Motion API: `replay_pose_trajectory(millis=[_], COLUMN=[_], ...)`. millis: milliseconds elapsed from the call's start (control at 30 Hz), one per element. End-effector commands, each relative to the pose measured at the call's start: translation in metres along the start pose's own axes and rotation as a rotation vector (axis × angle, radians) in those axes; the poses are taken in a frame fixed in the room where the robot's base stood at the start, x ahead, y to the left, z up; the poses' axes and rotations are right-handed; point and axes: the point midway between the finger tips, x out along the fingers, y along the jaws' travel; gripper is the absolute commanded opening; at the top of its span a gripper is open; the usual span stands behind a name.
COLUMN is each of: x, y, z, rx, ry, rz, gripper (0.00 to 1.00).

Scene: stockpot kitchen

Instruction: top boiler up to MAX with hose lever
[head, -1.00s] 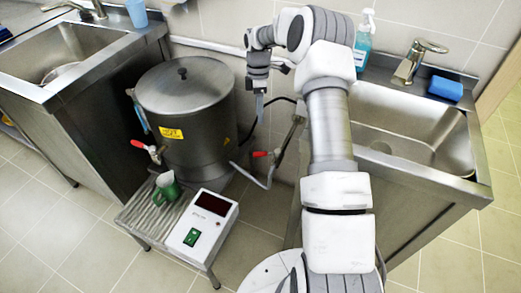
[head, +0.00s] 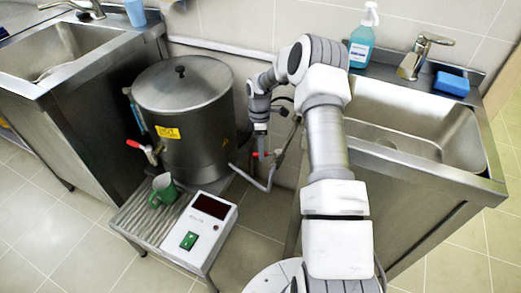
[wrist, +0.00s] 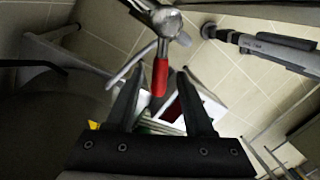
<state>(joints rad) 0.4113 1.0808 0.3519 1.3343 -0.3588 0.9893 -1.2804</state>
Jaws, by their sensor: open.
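The steel boiler (head: 185,135) stands lidded on a low metal stand, with a yellow label and a blue strip on its left side. The hose lever (head: 256,155) is a red handle to the right of the boiler, partly hidden by my gripper (head: 261,143). In the wrist view the red lever (wrist: 160,78) extends from a metal valve (wrist: 165,22). It lies between the tips of my open gripper (wrist: 157,74), with a gap visible on both sides. The water level and a MAX mark cannot be read.
A second red-handled tap (head: 137,144) is on the boiler's front. A green mug (head: 163,188) stands below it beside a white display box (head: 203,230). A sink (head: 420,130) with a soap bottle (head: 362,40) and blue sponge (head: 451,84) is at right.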

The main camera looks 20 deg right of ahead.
Motion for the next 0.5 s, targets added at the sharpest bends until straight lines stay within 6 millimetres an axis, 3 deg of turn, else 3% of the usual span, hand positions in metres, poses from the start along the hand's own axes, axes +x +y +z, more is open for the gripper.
replay_pose_trajectory(millis=[167,433,500], x=[-0.0001,-0.0003,-0.0003], y=[0.0000,0.0000,0.0001], z=[0.0000,0.0000,0.0000], rx=[0.000,0.000,0.000], ry=[0.000,0.000,0.000], rz=[0.000,0.000,0.000], gripper=[0.51,0.02,0.00])
